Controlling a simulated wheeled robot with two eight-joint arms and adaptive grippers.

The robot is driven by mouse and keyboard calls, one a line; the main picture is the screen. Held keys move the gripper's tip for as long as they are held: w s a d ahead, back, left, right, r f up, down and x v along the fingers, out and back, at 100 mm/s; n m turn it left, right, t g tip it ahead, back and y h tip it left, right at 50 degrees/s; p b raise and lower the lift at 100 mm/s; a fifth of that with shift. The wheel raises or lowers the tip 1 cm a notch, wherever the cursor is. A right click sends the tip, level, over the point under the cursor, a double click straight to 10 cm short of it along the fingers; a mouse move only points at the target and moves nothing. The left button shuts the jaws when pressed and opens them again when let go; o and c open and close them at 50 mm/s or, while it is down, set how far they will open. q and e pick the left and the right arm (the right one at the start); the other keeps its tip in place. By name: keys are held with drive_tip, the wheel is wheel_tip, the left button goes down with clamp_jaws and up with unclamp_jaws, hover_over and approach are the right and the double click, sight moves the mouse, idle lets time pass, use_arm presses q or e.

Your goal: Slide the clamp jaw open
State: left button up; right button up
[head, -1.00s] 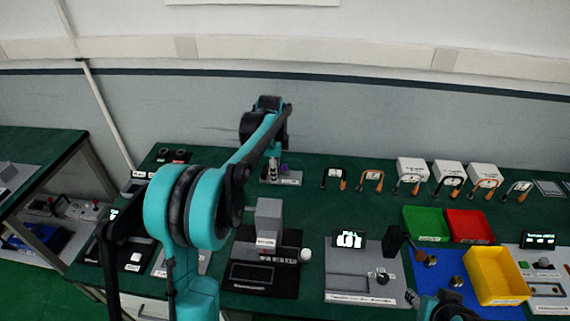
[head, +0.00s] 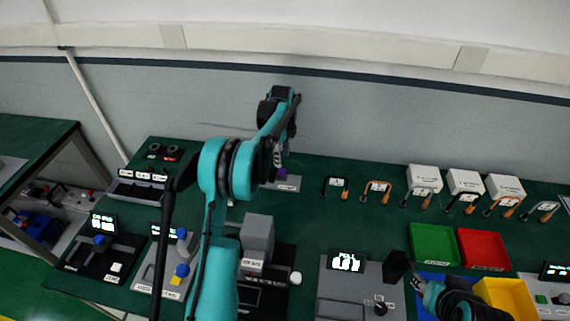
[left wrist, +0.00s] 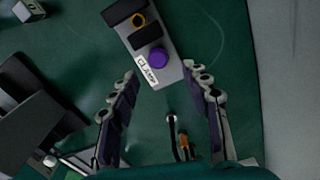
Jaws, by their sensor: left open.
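The clamp (left wrist: 165,72) is a small grey base with two dark blocks, a purple round knob (left wrist: 158,58), an orange ring and a label reading "CLAMP". In the head view the clamp's base (head: 288,184) shows at the back of the green bench, partly hidden by my left arm. My left gripper (left wrist: 164,82) is open, its two dark fingers spread wide with nothing between them, pointing toward the labelled end of the clamp. In the head view my left gripper (head: 281,166) is small and partly covered by its own arm.
Hook-shaped tools with orange handles (head: 376,191) and white boxes (head: 424,178) line the back right. Green (head: 435,245), red (head: 483,249) and yellow (head: 507,297) bins stand right. Devices with screens (head: 347,262) fill the front. Bare bench lies right of the clamp.

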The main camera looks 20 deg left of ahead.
sight(282, 170)
use_arm(q)
wheel_tip(282, 170, down, 6)
drive_tip(key=shift+s+f+b, duration=0.15)
drive_tip(key=shift+f+b, duration=0.05)
drive_tip(key=shift+b, duration=0.45)
drive_tip(key=shift+c, duration=0.3)
clamp_jaws()
